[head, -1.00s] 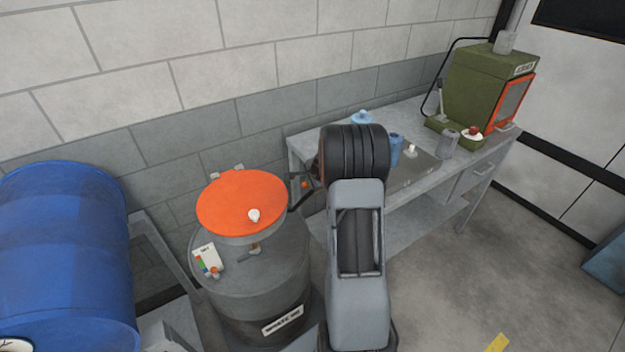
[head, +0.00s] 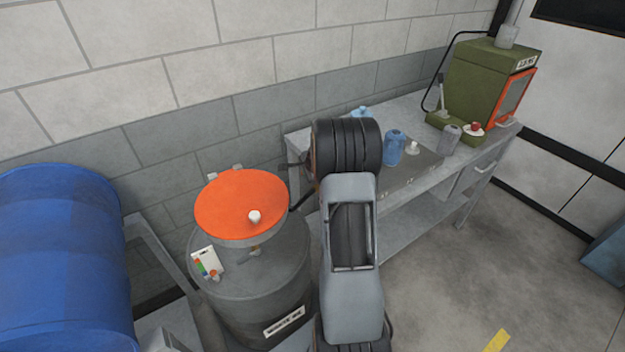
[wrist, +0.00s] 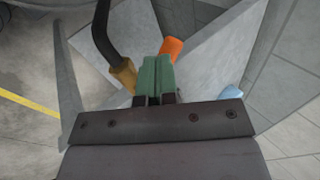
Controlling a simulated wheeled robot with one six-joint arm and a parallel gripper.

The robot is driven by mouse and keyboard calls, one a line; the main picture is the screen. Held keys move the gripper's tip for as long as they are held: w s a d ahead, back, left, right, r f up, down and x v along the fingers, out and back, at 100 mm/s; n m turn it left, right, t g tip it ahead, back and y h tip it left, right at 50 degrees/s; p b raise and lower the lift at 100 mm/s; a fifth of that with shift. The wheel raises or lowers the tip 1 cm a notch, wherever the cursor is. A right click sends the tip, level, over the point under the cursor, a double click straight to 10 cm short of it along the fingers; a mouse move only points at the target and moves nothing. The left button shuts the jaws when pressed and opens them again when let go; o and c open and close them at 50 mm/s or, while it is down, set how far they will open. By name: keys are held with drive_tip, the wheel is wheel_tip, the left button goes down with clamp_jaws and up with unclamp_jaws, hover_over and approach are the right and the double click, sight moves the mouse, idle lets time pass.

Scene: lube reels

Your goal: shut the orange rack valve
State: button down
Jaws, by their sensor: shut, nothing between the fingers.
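In the wrist view an orange piece (wrist: 171,48), which looks like the valve's handle, shows just beyond my fingertips, slightly right. A brass-coloured fitting (wrist: 123,76) on a black hose lies just left of the fingers. My gripper (wrist: 157,62) shows as two green fingers pressed together, shut and empty. The fingertips appear close to the orange piece; I cannot tell if they touch it. In the head view my own arm hides the gripper and the valve, so the handle's full angle is not clear.
A grey drum (head: 262,292) with an orange disc (head: 241,203) on top stands left of my arm. A blue drum (head: 62,265) lies further left. A grey bench (head: 425,180) along the wall holds a blue container (head: 393,148) and a green machine (head: 480,85).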

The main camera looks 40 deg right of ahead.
drive_tip(key=shift+w+d+f, duration=0.15)
drive_tip(key=shift+w+d, duration=0.45)
drive_tip(key=shift+w, duration=0.3)
drive_tip(key=shift+s+d+b, duration=0.15)
drive_tip(key=shift+s+b, duration=0.05)
drive_tip(key=shift+b, duration=0.1)
drive_tip(key=shift+s+d+b, duration=0.15)
drive_tip(key=shift+s+b, duration=0.3)
drive_tip(key=shift+s, duration=0.2)
drive_tip(key=shift+r, duration=0.2)
drive_tip(key=s+a+r+p, duration=0.1)
drive_tip(key=a+r+p, duration=0.2)
drive_tip(key=a+r, duration=0.4)
wheel_tip(320, 180, up, 4)
drive_tip(key=shift+a+r, duration=0.25)
drive_tip(key=shift+a, duration=0.1)
drive_tip(key=shift+s, duration=0.1)
